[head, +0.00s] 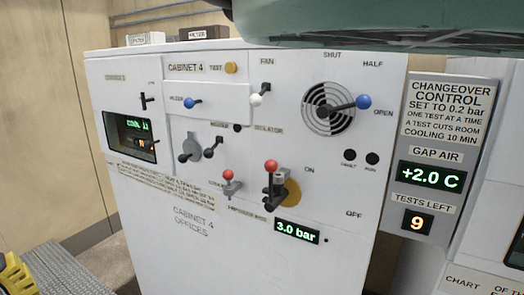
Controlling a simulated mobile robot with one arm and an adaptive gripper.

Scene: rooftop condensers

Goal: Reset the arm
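My gripper does not show in the head view, so its pose and opening are hidden. The white panel of Cabinet 4 (150,225) fills the middle. It carries a blue-knobbed lever (190,103), a white-knobbed lever (258,98) under FAN, and a round vent with a blue-knobbed handle (362,102) pointing right, toward OPEN. Lower down are a small red-knobbed lever (228,176) and a larger red-knobbed lever (271,168), both with the knob up. A green display (297,231) reads 3.0 bar.
A large green rounded body (380,22) hangs across the top right, close to the camera. The changeover control panel (450,105) at right shows +2.0 C and 9 tests left. A yellow and black object (14,275) is cut off at bottom left. Bare floor (105,260) shows left.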

